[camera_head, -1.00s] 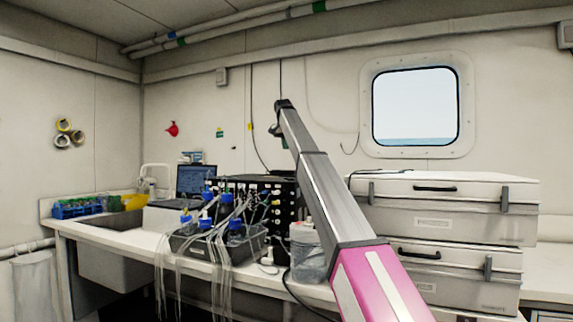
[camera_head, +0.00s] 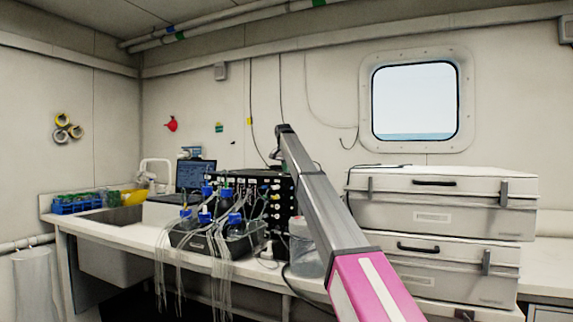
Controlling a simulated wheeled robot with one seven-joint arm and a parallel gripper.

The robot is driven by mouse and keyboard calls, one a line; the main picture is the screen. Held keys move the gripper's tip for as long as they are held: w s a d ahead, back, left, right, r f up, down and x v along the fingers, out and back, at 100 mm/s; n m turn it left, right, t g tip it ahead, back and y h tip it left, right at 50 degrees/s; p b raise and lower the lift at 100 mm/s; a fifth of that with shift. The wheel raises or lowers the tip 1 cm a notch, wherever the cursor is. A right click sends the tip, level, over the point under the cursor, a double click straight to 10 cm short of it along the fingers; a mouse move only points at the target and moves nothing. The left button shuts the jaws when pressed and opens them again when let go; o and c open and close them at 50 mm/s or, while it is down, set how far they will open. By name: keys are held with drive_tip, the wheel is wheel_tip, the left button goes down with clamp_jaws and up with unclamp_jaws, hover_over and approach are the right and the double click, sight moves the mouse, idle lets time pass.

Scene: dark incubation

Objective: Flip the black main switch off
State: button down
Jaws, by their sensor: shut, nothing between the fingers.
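The black box-shaped unit (camera_head: 284,212) stands on the bench behind several blue-capped bottles (camera_head: 235,219). Its front carries rows of small light fittings and tubing. I cannot make out the black main switch on it; the switch is too small to tell or hidden. My arm reaches away from the lower right. Its dark end, with my gripper (camera_head: 275,157), is small and partly hidden by my arm link. It shows just above the right part of the black unit's top. My gripper is shut with nothing seen in it. I cannot tell whether it touches the unit.
The bottles stand in a grey tray (camera_head: 190,241) with clear tubes hanging over the bench edge. A clear container (camera_head: 307,258) stands right of the unit, close to my arm. Stacked grey cases (camera_head: 437,218) fill the right. A laptop (camera_head: 196,174) and sink (camera_head: 112,216) are left.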

drive_tip(key=shift+f, duration=0.1)
drive_tip(key=shift+a+f, duration=0.15)
drive_tip(key=shift+f, duration=0.15)
drive_tip(key=shift+s+d, duration=0.1)
drive_tip(key=shift+d, duration=0.15)
drive_tip(key=shift+s+d+r, duration=0.15)
drive_tip(key=shift+d+r, duration=0.05)
drive_tip(key=shift+d, duration=0.35)
drive_tip(key=shift+r, duration=0.15)
drive_tip(key=shift+r, duration=0.3)
drive_tip(key=v, duration=1.3)
drive_tip(key=shift+w+d, duration=0.3)
drive_tip(key=shift+w, duration=0.1)
